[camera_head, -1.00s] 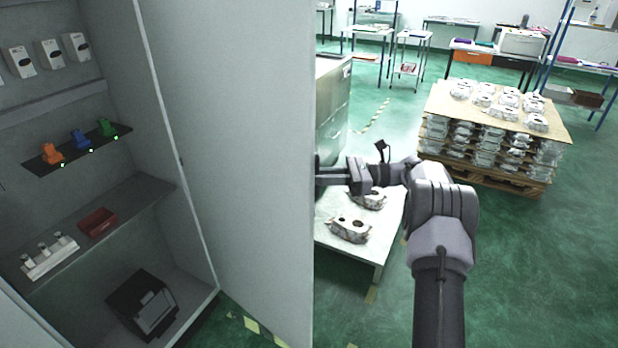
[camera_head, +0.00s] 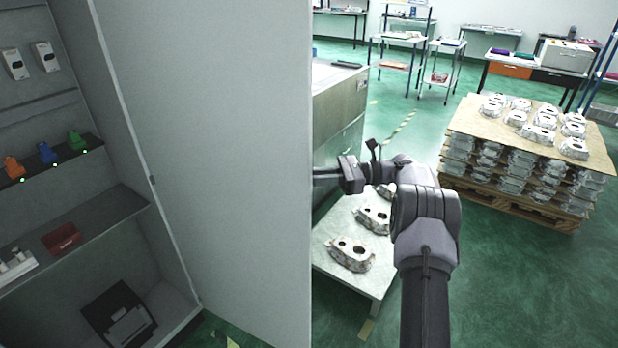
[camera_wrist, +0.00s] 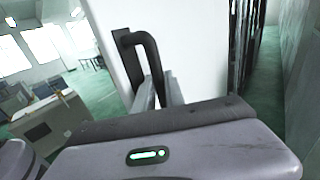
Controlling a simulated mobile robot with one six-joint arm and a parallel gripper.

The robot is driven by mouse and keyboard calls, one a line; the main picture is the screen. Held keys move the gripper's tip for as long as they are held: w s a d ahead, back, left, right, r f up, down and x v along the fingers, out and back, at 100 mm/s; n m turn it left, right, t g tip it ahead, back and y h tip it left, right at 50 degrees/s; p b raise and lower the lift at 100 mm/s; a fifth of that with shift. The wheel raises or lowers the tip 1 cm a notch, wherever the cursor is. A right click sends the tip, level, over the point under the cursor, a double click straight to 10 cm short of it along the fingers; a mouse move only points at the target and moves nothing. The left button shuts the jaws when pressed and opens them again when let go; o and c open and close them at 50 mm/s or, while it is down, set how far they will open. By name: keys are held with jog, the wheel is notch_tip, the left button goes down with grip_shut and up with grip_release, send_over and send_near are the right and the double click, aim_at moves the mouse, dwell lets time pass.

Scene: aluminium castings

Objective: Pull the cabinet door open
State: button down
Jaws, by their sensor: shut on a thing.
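The grey cabinet door (camera_head: 235,150) stands wide open in the head view, and the inside of the cabinet (camera_head: 60,120) shows on the left. My gripper (camera_head: 322,174) is at the door's outer edge; its fingertips are hidden behind the door there. In the wrist view, the white outer face of the door (camera_wrist: 190,45) carries a dark bar handle (camera_wrist: 146,48). My gripper (camera_wrist: 158,90) also shows in the wrist view, its two fingers shut on the lower part of this handle.
Inside the cabinet are shelves with small coloured items (camera_head: 45,153), a red bin (camera_head: 62,239) and a black box (camera_head: 120,315). A low table with castings (camera_head: 350,253) stands beneath my arm. A loaded pallet (camera_head: 525,150) is at the right; green floor lies before it.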

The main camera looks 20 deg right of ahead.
jog(key=shift+w+d, duration=0.1)
jog(key=shift+w, duration=0.05)
dwell(0.3)
jog(key=c, duration=1.4)
grip_release()
